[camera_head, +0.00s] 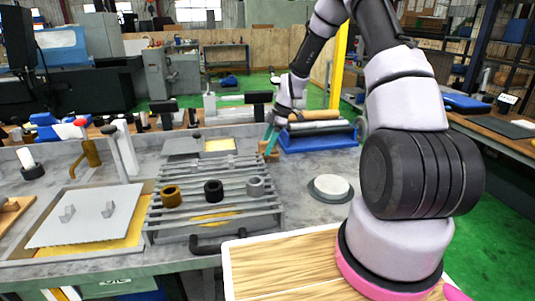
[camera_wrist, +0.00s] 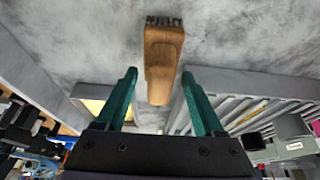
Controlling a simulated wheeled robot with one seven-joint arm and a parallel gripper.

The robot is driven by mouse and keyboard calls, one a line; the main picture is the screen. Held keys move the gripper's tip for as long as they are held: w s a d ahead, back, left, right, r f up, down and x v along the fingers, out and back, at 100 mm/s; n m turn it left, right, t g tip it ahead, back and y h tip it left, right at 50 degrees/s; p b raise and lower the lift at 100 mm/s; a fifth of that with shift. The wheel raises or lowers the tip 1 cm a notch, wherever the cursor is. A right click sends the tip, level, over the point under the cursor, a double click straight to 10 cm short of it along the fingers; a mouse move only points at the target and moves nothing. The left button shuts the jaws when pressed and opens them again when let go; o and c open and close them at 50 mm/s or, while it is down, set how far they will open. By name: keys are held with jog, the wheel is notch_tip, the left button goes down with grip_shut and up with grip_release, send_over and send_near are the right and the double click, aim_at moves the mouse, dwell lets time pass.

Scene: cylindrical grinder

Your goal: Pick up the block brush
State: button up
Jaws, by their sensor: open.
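The block brush (camera_wrist: 163,50) has a brown wooden body and dark bristles at its far end, at the top middle of the wrist view. It rests on the grey metal table. My gripper (camera_wrist: 159,76) has two green fingers, open and apart. The near end of the brush appears between the fingers in the wrist view, with clear space on both sides; whether the fingers are down at its height I cannot tell. In the head view the brush (camera_head: 272,155) is a small brown shape just below my gripper (camera_head: 270,140), partly hidden by the fingers.
A slatted rack (camera_head: 215,200) with several rings stands left of the brush. A blue tray (camera_head: 318,140) holding rolls lies close on the right. A round white-topped disc (camera_head: 331,186) sits nearer. The tabletop between rack and disc is mostly clear.

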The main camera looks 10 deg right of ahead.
grip_shut()
